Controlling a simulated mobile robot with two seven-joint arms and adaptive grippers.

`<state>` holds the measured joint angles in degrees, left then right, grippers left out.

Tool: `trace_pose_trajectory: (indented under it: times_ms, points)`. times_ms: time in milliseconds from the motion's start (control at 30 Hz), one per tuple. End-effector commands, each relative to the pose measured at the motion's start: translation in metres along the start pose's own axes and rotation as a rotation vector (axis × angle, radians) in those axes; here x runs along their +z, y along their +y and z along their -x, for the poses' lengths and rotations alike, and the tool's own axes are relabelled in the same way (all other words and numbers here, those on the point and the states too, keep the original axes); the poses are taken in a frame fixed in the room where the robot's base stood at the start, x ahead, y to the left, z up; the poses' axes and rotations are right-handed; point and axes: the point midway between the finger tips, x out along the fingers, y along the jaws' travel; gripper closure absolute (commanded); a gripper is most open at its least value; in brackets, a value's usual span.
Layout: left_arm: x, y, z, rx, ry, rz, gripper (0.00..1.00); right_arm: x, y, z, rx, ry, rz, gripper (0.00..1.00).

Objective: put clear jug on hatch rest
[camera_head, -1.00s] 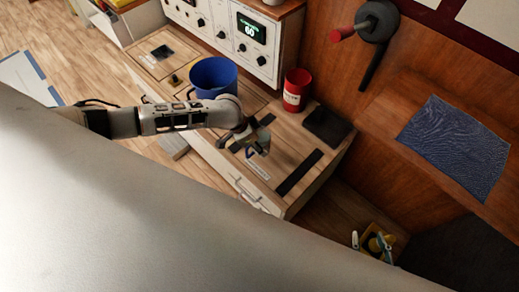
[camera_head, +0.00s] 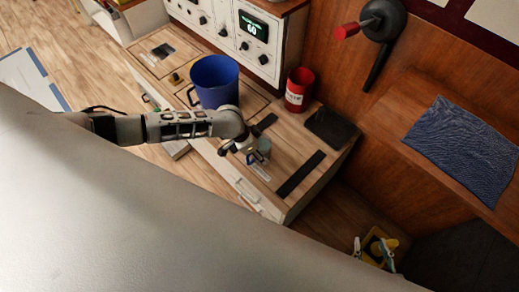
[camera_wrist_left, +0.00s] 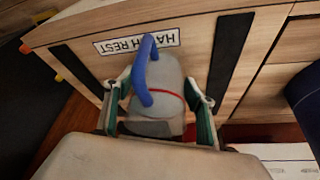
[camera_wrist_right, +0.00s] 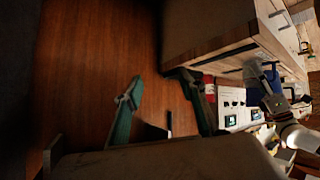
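The clear jug (camera_wrist_left: 160,95), greyish with a blue handle and a red line, sits between the fingers of my left gripper (camera_wrist_left: 158,98). Both fingers lie along its sides and seem to touch it. In the head view the jug (camera_head: 263,147) is over the counter between two dark strips. The hatch rest label (camera_wrist_left: 136,40) is just beyond its handle in the left wrist view. I cannot tell whether the jug's base touches the surface. My right gripper (camera_head: 374,248) is open and empty, low at the right; its spread fingers show in the right wrist view (camera_wrist_right: 160,95).
A blue pot (camera_head: 214,82) and a red can (camera_head: 299,90) stand behind the jug on the counter. A dark square pad (camera_head: 331,127) is at the right. A control panel (camera_head: 240,33) rises behind. A blue cloth (camera_head: 462,150) lies on the right shelf.

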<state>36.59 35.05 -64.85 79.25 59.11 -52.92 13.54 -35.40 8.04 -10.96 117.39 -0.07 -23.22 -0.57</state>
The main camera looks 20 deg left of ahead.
Motion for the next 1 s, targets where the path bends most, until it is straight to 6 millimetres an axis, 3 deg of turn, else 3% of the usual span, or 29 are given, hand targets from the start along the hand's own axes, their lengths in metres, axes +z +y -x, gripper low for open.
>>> trace_pose_trajectory:
  times_ms: [467, 733, 1000]
  points:
    - [-0.004, -0.001, 0.009, -0.002, 0.002, -0.002, 0.36, -0.007, 0.002, 0.002, 0.002, 0.009, 0.000, 0.60]
    - [-0.006, -0.002, 0.063, -0.005, 0.005, -0.003, 0.36, -0.030, 0.004, 0.010, 0.000, 0.035, -0.014, 0.60]
    - [-0.004, -0.002, 0.110, -0.003, 0.002, -0.002, 0.36, -0.025, -0.007, 0.019, -0.021, 0.011, -0.032, 0.60]
